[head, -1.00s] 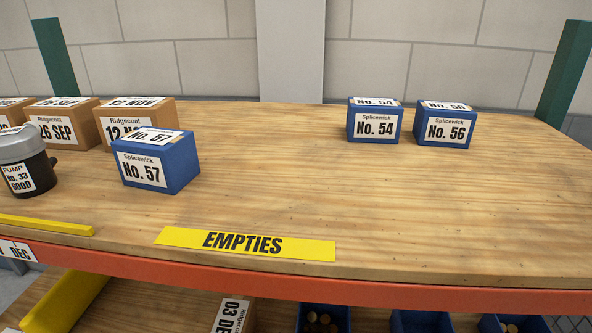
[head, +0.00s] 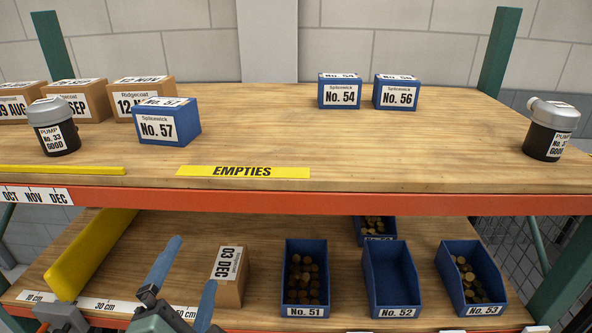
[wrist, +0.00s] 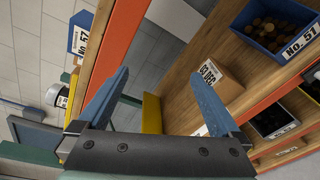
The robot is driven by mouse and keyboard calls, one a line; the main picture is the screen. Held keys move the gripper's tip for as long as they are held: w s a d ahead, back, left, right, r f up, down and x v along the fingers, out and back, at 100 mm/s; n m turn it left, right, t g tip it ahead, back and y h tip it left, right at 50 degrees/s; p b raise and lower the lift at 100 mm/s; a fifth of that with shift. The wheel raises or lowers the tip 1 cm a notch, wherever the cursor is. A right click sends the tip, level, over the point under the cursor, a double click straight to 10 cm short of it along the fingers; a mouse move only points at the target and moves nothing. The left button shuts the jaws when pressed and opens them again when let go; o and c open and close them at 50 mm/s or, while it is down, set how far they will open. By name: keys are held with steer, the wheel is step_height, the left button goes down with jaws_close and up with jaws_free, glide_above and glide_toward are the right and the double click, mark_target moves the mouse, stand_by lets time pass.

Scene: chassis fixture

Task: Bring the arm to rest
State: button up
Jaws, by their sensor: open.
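My gripper (head: 192,263) is in the lower left of the head view, in front of the lower shelf. Its two blue fingers are spread apart with nothing between them. In the wrist view the open fingers (wrist: 160,76) point toward the rack, and the gap between them is empty. A cardboard box marked 03 DEC (head: 230,277) stands on the lower shelf just right of the fingers in the head view. Most of my arm is out of view.
The lower shelf holds blue bins No. 51 (head: 305,247), No. 52 (head: 378,295) and No. 53 (head: 470,250), plus a yellow divider (head: 92,250). An orange beam (head: 350,204) edges the upper shelf, where box No. 57 (head: 167,125) and pumps stand. The upper shelf's middle is clear.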

steer(key=d+r+m+t, duration=0.35)
steer(key=r+m, duration=0.35)
steer(key=r, duration=0.4)
steer(key=d+r+m+t, duration=0.2)
steer(key=d+r+m, duration=0.4)
steer(key=r, duration=0.6)
steer(key=s+d+r+m+t, duration=0.2)
steer(key=s+r+m, duration=0.2)
steer(key=r, duration=0.3)
steer(key=s+d+r+m+t, duration=0.3)
steer(key=s+r+m, duration=0.1)
steer(key=r+m, duration=0.2)
steer(key=shift+s+d+r+h, duration=0.15)
steer(key=shift+s+r+h, duration=0.2)
steer(key=shift+r, duration=0.35)
